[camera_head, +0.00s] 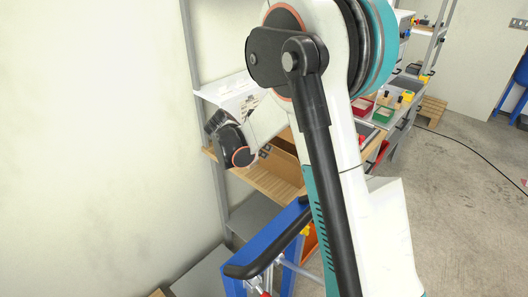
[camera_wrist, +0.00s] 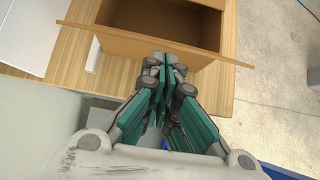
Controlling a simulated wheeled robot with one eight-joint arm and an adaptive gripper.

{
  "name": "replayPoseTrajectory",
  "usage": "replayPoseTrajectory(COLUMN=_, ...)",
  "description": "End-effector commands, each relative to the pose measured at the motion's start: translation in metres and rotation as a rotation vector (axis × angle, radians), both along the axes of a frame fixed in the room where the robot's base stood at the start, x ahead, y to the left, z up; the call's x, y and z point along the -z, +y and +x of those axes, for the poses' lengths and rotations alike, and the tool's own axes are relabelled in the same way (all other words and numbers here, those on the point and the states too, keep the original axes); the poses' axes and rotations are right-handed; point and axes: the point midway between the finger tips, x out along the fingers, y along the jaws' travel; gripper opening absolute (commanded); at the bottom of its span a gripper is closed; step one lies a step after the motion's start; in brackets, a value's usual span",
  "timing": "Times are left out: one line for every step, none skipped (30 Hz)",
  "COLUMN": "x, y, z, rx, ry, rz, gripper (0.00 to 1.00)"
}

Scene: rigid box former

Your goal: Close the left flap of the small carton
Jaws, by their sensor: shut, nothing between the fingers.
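The small carton (camera_wrist: 160,18) is brown and stands on a wooden shelf board, its top open and its inside dark in the wrist view. A thin brown flap edge (camera_wrist: 76,26) sticks out to the left of the opening, and another (camera_wrist: 237,62) sticks out to the right. My gripper (camera_wrist: 163,60) is shut and empty, its fingertips in front of the carton's near wall; I cannot tell whether they touch it. In the head view the carton (camera_head: 279,163) is partly hidden behind my arm, and the fingertips cannot be made out.
The wooden board (camera_wrist: 225,85) has bare room beside the carton. A white block (camera_wrist: 94,55) and a white panel (camera_wrist: 28,32) lie to the left. In the head view, a blue frame (camera_head: 270,245) stands in front, and shelves with small bins (camera_head: 383,114) stand behind.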

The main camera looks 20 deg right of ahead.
Motion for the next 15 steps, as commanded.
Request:
replayPoseTrajectory(x=-0.0016, y=-0.0011, z=0.0001, rx=0.001, ry=0.002, rz=0.006, gripper=0.00)
replayPoseTrajectory(x=-0.0024, y=-0.0017, z=0.0003, rx=0.001, ry=0.004, rz=0.010, gripper=0.00)
replayPoseTrajectory(x=-0.0037, y=-0.0027, z=0.0006, rx=0.002, ry=0.007, rz=0.020, gripper=0.00)
replayPoseTrajectory(x=-0.0046, y=-0.0034, z=0.0009, rx=0.002, ry=0.011, rz=0.028, gripper=0.00)
replayPoseTrajectory(x=-0.0052, y=-0.0040, z=0.0011, rx=0.002, ry=0.013, rz=0.034, gripper=0.00)
replayPoseTrajectory(x=-0.0055, y=-0.0043, z=0.0012, rx=0.002, ry=0.016, rz=0.041, gripper=0.00)
replayPoseTrajectory(x=-0.0054, y=-0.0042, z=0.0013, rx=0.002, ry=0.018, rz=0.045, gripper=0.00)
replayPoseTrajectory(x=-0.0055, y=-0.0042, z=0.0014, rx=0.001, ry=0.020, rz=0.048, gripper=0.00)
replayPoseTrajectory(x=-0.0058, y=-0.0045, z=0.0015, rx=0.001, ry=0.021, rz=0.054, gripper=0.00)
replayPoseTrajectory(x=-0.0062, y=-0.0049, z=0.0017, rx=0.001, ry=0.023, rz=0.057, gripper=0.00)
replayPoseTrajectory(x=-0.0067, y=-0.0052, z=0.0018, rx=0.001, ry=0.025, rz=0.060, gripper=0.00)
replayPoseTrajectory(x=-0.0072, y=-0.0058, z=0.0020, rx=0.001, ry=0.027, rz=0.066, gripper=0.00)
replayPoseTrajectory(x=-0.0076, y=-0.0060, z=0.0022, rx=0.001, ry=0.029, rz=0.070, gripper=0.00)
replayPoseTrajectory(x=-0.0080, y=-0.0064, z=0.0023, rx=0.001, ry=0.031, rz=0.075, gripper=0.00)
replayPoseTrajectory(x=-0.0086, y=-0.0071, z=0.0026, rx=0.002, ry=0.033, rz=0.082, gripper=0.00)
